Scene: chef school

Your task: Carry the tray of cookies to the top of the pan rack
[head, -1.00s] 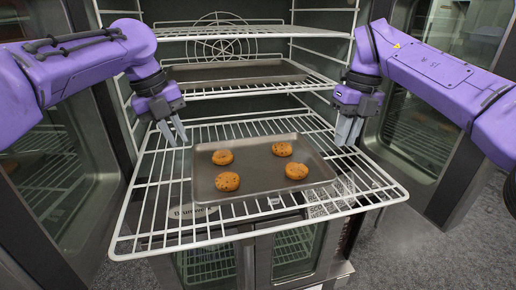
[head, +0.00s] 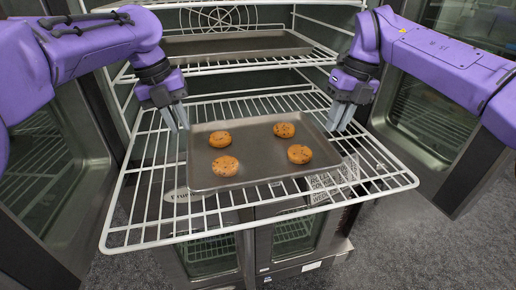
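The tray (head: 250,183) is a dark metal pan holding several round chocolate-chip cookies (head: 224,166). It lies flat on a white wire oven rack (head: 150,232) that is pulled out toward me. My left gripper (head: 178,117) is just beyond the tray's far left corner, fingers pointing down, parted and empty. My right gripper (head: 341,117) is near the tray's far right side, fingers also parted and empty. Neither visibly grips the tray; whether a finger touches its rim I cannot tell. No pan rack can be made out.
The open oven holds another dark pan (head: 235,45) on a wire shelf above and behind the tray. Oven side walls and glass doors (head: 430,110) stand close on both sides. A lower oven unit (head: 290,240) is beneath the pulled-out rack. Grey floor shows at right.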

